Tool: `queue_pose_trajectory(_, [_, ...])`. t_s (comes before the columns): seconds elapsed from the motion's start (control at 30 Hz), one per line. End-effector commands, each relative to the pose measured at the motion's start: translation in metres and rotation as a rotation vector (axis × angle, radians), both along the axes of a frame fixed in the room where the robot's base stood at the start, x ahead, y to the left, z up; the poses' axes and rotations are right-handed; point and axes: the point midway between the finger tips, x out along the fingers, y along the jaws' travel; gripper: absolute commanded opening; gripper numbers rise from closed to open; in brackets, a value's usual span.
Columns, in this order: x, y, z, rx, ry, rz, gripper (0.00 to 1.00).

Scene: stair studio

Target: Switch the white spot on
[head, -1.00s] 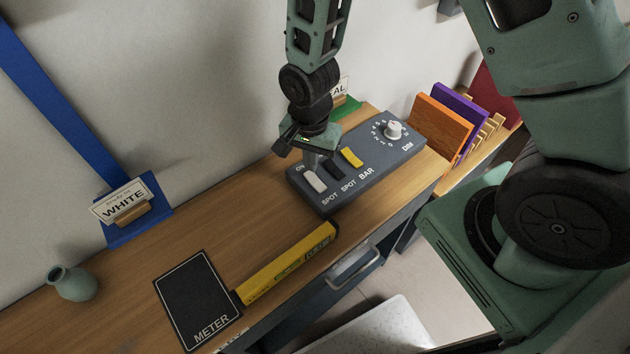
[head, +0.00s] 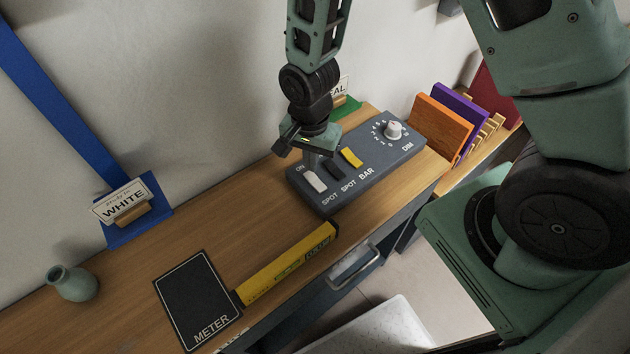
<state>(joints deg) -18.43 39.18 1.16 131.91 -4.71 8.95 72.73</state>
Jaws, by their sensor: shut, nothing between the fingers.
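A dark grey switch panel (head: 345,190) lies on the wooden desk. It carries a white rocker switch (head: 315,181) at its left, a black one (head: 334,169) in the middle and a yellow one (head: 352,157) labelled BAR. The white and black ones are labelled SPOT. A white DIM knob (head: 394,130) is at the right end. My gripper (head: 311,165) is shut and empty, pointing down just above the far end of the white switch. Whether it touches the switch I cannot tell, since the fingers hide that end. No lit lamp is in view.
A yellow box (head: 287,263) and a black METER pad (head: 198,300) lie on the desk (head: 225,225) in front. A WHITE sign (head: 122,202) and a green vase (head: 73,283) are at left. Orange and purple boards (head: 440,128) stand right of the panel.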

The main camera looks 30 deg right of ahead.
Motion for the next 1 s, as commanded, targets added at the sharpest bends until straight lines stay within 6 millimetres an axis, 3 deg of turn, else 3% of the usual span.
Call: queue_pose_trajectory(1.0, [0.0000,0.0000,-0.0087,0.000,0.000,0.000,0.00])
